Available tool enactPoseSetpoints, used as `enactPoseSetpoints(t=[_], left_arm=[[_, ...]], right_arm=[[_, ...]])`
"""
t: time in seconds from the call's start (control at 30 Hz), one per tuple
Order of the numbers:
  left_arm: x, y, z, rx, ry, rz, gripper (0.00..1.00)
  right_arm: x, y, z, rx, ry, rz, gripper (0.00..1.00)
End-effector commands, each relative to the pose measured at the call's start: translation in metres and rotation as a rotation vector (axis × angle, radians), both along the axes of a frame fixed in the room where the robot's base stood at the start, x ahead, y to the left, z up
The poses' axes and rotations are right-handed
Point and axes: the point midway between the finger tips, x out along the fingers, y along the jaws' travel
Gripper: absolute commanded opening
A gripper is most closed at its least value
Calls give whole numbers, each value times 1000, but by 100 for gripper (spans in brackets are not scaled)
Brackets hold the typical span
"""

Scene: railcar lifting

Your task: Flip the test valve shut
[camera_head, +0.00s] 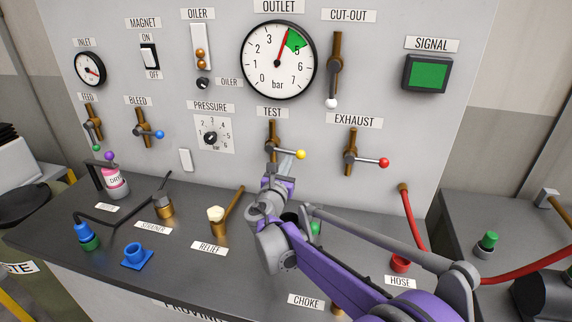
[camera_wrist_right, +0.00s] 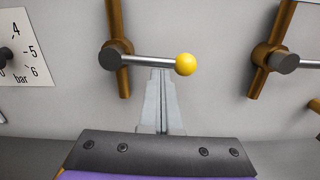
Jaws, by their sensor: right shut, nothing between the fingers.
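The test valve (camera_head: 272,148) is on the upright panel under the TEST label. Its grey lever points right, roughly level, and ends in a yellow knob (camera_head: 301,154). In the right wrist view the lever (camera_wrist_right: 150,60) and the yellow knob (camera_wrist_right: 186,64) show in full, across the brass pipe. My right gripper (camera_head: 288,157) is shut and empty. Its fingertips (camera_wrist_right: 162,72) are just below the lever, left of the knob; I cannot tell whether they touch it. My left gripper is not in view.
The exhaust valve with a red knob (camera_head: 384,162) is right of the test valve. The pressure dial (camera_head: 211,138) and the bleed valve's blue knob (camera_head: 160,134) are to the left. The relief fitting (camera_head: 217,219) and a red hose (camera_head: 413,220) stand near my right arm.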

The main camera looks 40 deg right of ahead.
Motion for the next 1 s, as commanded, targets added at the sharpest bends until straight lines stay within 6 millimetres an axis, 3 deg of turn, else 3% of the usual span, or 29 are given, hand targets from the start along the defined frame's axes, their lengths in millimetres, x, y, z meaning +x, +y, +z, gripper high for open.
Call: enactPoseSetpoints(t=[0.7,0.87,1.0], left_arm=[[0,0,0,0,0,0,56],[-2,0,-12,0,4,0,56],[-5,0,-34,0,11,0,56]], right_arm=[[-1,-1,1,2,-2,-1,0],[0,1,-16,2,-1,0,0],[1,3,-47,2,1,-1,0]])
